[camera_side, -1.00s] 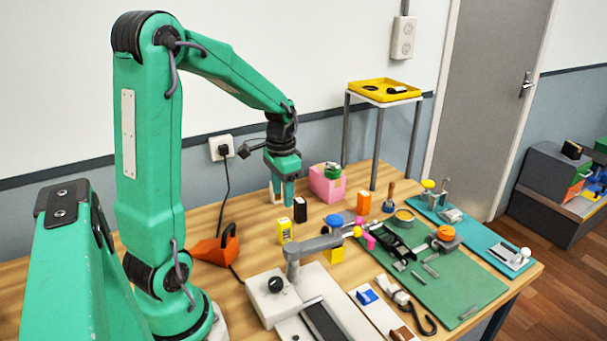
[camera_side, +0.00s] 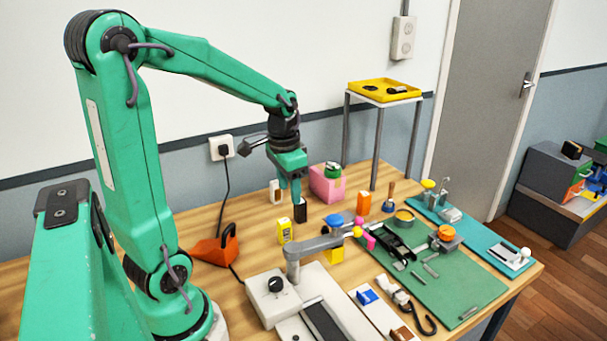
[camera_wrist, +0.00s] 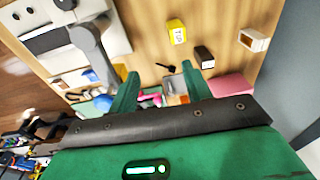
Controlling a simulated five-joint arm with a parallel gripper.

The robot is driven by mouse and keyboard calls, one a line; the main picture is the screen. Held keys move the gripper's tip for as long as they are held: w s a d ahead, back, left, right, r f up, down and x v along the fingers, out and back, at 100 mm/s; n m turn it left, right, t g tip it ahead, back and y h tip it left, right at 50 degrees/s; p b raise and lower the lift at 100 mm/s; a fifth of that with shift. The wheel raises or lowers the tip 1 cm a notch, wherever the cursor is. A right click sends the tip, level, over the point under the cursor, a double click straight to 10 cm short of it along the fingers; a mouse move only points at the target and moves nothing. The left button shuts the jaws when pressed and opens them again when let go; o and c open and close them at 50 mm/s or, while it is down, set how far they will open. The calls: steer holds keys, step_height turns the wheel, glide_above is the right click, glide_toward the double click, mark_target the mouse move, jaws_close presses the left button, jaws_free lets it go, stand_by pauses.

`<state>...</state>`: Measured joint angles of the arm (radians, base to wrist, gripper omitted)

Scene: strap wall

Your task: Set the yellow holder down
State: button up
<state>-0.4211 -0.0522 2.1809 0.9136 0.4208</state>
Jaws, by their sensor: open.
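A yellow holder (camera_side: 285,230) with a dark-marked label stands upright on the wooden table in the side view. It also shows near the top middle of the wrist view (camera_wrist: 176,32). A second yellow block (camera_side: 334,254) sits under the grey clamp arm; I cannot tell which one the task names. My gripper (camera_side: 291,192) points down above the table, behind the labelled yellow holder and apart from it. Its fingers are spread in the wrist view (camera_wrist: 163,88), with nothing held between them. A black holder (camera_side: 300,211) stands just below the fingers in the side view.
A white holder (camera_side: 275,191) stands left of my fingers and a pink box (camera_side: 327,185) to the right. An orange block (camera_side: 363,202) and a green mat (camera_side: 470,285) with parts lie farther right. A grey clamp arm (camera_side: 318,243) stands in front. Bare table surrounds the yellow holder's left side.

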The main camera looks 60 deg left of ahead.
steer(key=s+d+r+t, duration=0.2)
steer(key=s+d+r, duration=0.1)
steer(key=d, duration=0.4)
steer(key=s+d+r+t, duration=0.2)
steer(key=s+d+r, duration=0.2)
steer(key=s+d, duration=0.1)
steer(key=shift+d+r+t, duration=0.15)
steer(key=shift+d+t, duration=0.15)
steer(key=shift+d, duration=0.55)
